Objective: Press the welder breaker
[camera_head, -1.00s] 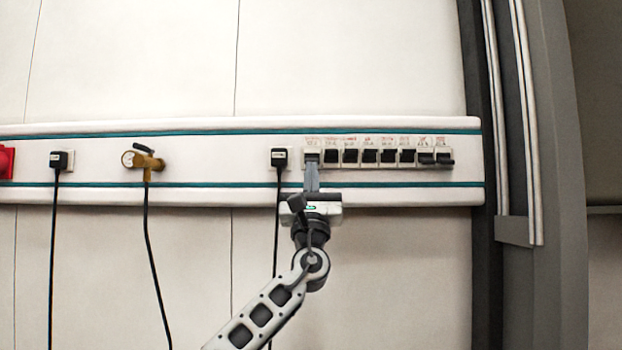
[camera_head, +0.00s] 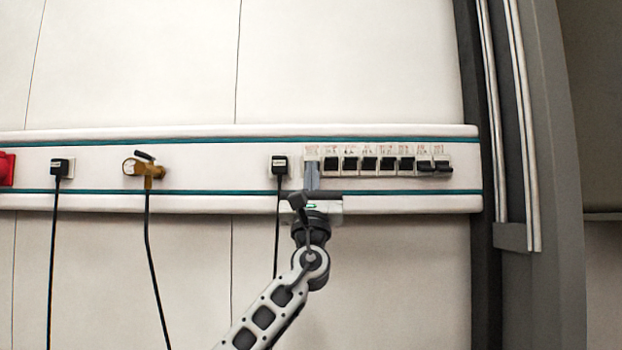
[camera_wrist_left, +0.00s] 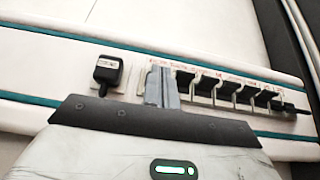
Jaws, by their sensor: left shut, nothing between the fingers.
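A row of several breakers (camera_head: 388,164) with dark switches and small labels sits on the wall rail. The labels are too small to read, so I cannot tell which one is the welder breaker. My left gripper (camera_head: 312,168) comes up from below, shut and empty, its fingertips over the leftmost breaker and hiding its switch. In the left wrist view the shut fingers (camera_wrist_left: 161,84) overlap the left end of the breaker row (camera_wrist_left: 235,90); contact cannot be told. The two rightmost switches (camera_head: 434,167) sit lower than the others. My right gripper is not in view.
A black plug (camera_head: 279,165) with a hanging cable sits just left of the fingers. Further left are a brass fitting with a gauge (camera_head: 146,170), another black plug (camera_head: 60,168) and a red socket (camera_head: 6,168). A grey column (camera_head: 550,180) stands at the right.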

